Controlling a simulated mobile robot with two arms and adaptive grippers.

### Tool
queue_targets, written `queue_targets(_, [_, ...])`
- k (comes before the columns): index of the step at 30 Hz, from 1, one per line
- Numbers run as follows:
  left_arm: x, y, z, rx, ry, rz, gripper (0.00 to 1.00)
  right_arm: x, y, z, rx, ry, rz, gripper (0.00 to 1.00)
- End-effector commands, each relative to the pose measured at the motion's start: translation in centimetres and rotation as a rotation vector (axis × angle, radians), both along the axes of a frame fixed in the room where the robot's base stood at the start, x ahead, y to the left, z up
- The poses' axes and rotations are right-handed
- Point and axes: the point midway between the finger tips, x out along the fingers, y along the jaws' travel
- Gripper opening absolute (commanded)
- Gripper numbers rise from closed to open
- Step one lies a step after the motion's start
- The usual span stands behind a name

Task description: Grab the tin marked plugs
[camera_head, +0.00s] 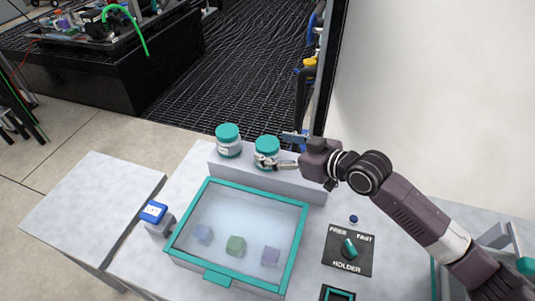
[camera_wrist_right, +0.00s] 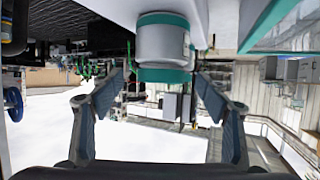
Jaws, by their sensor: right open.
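Two white tins with teal lids stand on a raised white ledge at the back of the table. The left tin (camera_head: 228,141) has a small label, too small to read. The right tin (camera_head: 267,151) is partly covered by a finger of my right gripper (camera_head: 272,148), and I cannot read which tin is marked plugs. In the right wrist view, a tin (camera_wrist_right: 162,45) appears upside down, just beyond and between the open fingers of the right gripper (camera_wrist_right: 160,82). The fingers do not appear closed on it. My left gripper is not in view.
A clear-topped box with a teal frame (camera_head: 194,204) holds several coloured cubes in front of the ledge. A blue-topped block (camera_head: 153,213) stands to its left. A black panel with a teal knob (camera_head: 348,249) lies right. The left table (camera_head: 90,205) is bare.

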Motion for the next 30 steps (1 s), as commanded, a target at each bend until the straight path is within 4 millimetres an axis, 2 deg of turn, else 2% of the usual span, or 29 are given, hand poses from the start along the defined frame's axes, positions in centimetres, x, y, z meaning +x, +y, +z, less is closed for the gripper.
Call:
queue_targets(2, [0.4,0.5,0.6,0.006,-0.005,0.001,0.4,0.7,1.1,-0.1,0.001,0.001,0.001,0.69])
queue_targets(6, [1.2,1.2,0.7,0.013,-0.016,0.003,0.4,1.7,1.9,-0.9,0.0,0.0,0.0,0.69])
queue_targets(15, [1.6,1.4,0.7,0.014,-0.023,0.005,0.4,1.9,2.2,-1.2,-0.002,-0.001,0.001,0.69])
queue_targets(27, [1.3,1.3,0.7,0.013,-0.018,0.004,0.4,1.9,2.2,-1.2,-0.003,0.0,0.001,0.26])
queue_targets(30, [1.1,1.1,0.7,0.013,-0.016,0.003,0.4,1.9,2.2,-1.1,-0.001,-0.001,0.001,0.23])
